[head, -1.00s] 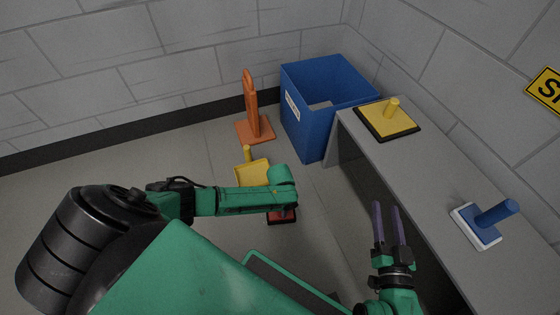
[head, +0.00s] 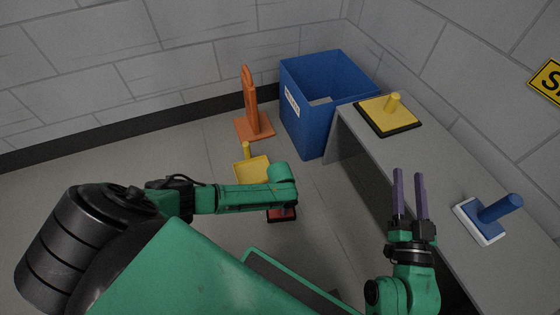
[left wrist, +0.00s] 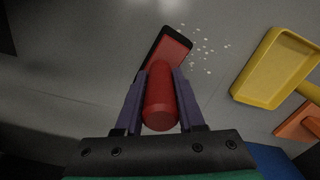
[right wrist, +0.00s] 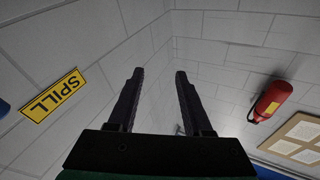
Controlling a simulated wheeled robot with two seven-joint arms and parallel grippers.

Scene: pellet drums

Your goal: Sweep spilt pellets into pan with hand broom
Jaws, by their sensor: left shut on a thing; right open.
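My left gripper (left wrist: 163,78) is shut on the red handle of the hand broom (left wrist: 160,106). The broom's red head with its black edge lies beyond the fingertips, close to the floor. In the head view the broom head (head: 284,215) shows below my left forearm, which hides the gripper. White spilt pellets (left wrist: 204,52) are scattered on the floor just right of the broom head in the left wrist view. The yellow pan (left wrist: 272,72) lies right of them, and also shows in the head view (head: 252,171). My right gripper (head: 410,190) is open and empty beside the bench.
A blue bin (head: 312,115) and an orange stand (head: 252,115) stand near the back wall.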

